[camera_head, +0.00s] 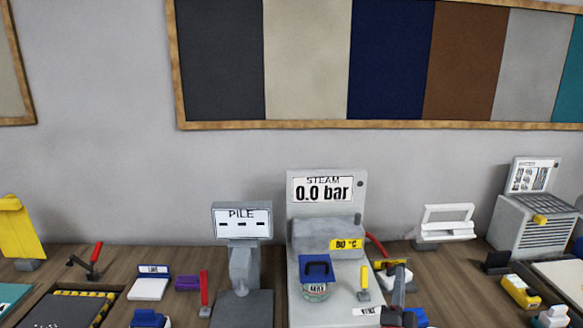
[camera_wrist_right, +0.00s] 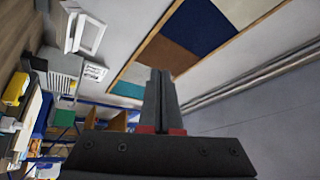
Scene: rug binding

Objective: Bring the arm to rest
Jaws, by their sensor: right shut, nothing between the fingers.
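My right gripper (camera_head: 399,272) shows at the lower right of centre in the head view, in front of the right side of the steam machine (camera_head: 325,187). Only its narrow dark fingers and a part behind them are visible. In the right wrist view its two long grey fingers (camera_wrist_right: 158,75) lie together, with nothing between them and red pieces at their base. They point away from the bench toward the wall and ceiling side. My left gripper is not in view.
A white stand (camera_head: 445,225) and grey vented box (camera_head: 538,228) are at right. A swatch board (camera_head: 400,125) hangs above.

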